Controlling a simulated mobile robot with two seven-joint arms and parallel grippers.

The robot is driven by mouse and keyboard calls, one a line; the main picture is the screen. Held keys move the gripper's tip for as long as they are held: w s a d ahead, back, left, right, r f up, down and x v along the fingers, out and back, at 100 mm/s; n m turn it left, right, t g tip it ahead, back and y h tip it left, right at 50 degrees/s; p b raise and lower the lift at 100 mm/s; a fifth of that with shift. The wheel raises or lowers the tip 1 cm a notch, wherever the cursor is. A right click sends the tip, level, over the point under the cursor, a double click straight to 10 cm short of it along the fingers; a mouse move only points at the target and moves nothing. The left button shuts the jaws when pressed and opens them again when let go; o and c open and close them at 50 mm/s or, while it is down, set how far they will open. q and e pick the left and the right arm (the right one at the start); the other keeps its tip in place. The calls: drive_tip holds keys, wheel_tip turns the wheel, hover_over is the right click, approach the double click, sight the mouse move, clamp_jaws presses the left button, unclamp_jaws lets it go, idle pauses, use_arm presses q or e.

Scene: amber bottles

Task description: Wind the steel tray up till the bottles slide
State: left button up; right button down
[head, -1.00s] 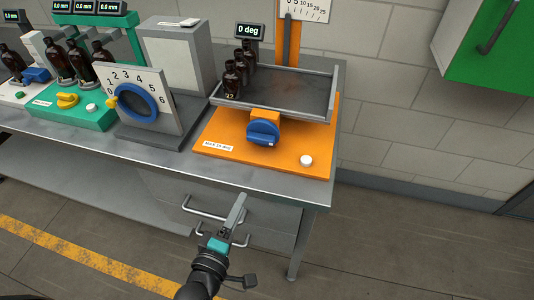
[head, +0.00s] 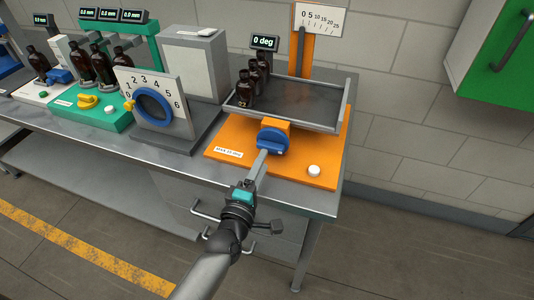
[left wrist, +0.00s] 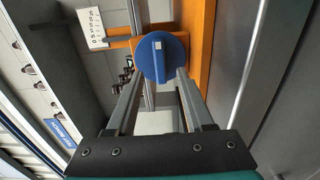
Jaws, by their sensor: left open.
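The steel tray (head: 305,101) lies flat on the orange tilt stand (head: 225,135). Three amber bottles (head: 245,92) stand upright in a row at its left end. The display (head: 265,42) reads 0 deg. A blue knob (head: 272,140) is on the stand's front; it also shows in the left wrist view (left wrist: 160,62), with a pale mark on its face. My left gripper (head: 263,156) is open just in front of the knob. In the left wrist view, its fingertips (left wrist: 158,76) are either side of the knob's lower part; contact cannot be told. My right gripper is out of view.
A white button (head: 314,171) is right of the knob. A numbered dial panel (head: 183,120) stands to the left, then a green station (head: 120,118) with more bottles. An angle scale (head: 318,18) stands behind the tray. A green cabinet (head: 485,50) hangs at right.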

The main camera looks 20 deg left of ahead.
sight(271, 145)
use_arm(q)
drive_tip(key=shift+w, duration=2.15)
drive_tip(key=shift+c, duration=0.3)
clamp_jaws()
